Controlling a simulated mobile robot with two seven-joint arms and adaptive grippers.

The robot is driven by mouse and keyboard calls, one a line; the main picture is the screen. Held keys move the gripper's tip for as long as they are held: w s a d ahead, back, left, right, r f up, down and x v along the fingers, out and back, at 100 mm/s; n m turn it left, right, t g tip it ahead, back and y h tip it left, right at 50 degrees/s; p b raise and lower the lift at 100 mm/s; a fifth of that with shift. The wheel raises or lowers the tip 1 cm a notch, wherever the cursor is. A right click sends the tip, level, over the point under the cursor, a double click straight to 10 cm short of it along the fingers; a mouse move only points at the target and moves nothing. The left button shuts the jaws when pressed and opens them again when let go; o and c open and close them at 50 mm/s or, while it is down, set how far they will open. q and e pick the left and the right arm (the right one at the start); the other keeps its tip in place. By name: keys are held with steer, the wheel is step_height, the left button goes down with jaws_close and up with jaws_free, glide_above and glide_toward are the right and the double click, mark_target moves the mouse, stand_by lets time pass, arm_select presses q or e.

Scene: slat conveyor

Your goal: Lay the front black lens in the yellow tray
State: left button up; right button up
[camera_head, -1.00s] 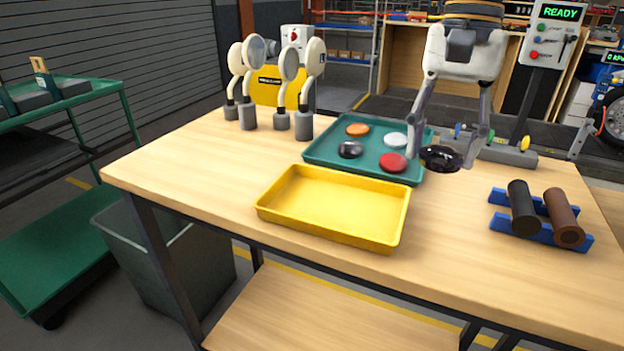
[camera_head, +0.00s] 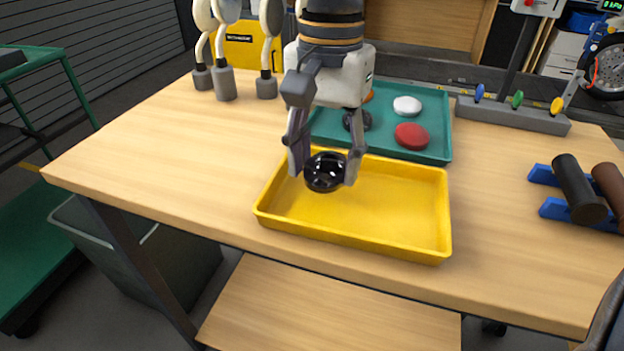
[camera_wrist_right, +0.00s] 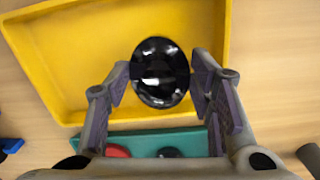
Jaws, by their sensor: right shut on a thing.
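My right gripper (camera_head: 325,172) is shut on a glossy black lens (camera_head: 323,174), held between its two fingertips. The wrist view shows the same lens (camera_wrist_right: 161,72) over the floor of the yellow tray. In the head view the lens is over the back left part of the yellow tray (camera_head: 400,212) and seems a little above its floor; the exact gap cannot be told. The tray is otherwise empty. Another black lens (camera_head: 357,121) lies in the teal tray, partly hidden behind my right gripper. My left gripper is not in view.
The teal tray (camera_head: 440,150) behind also holds a red lens (camera_head: 411,136), a white lens (camera_head: 407,106) and a mostly hidden orange one. Lamp-like stands (camera_head: 222,80) are at back left. A blue rack (camera_head: 552,209) with dark rollers is at right. The table's left side is clear.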

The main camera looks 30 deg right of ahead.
mark_target(318, 167)
steer(key=f, duration=0.2)
steer(key=a+f+b, duration=0.1)
steer(key=shift+f, duration=0.4)
steer(key=shift+w+f, duration=0.1)
steer(key=shift+c, duration=1)
steer(key=o, duration=1.3)
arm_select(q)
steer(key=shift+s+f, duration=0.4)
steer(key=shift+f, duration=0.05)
arm_select(e)
steer(key=r+p, duration=0.1)
steer(key=r, duration=0.5)
steer(key=r+p, duration=0.1)
steer(key=r, duration=0.5)
steer(key=shift+w+d+r, duration=0.1)
steer(key=shift+d+r, duration=0.1)
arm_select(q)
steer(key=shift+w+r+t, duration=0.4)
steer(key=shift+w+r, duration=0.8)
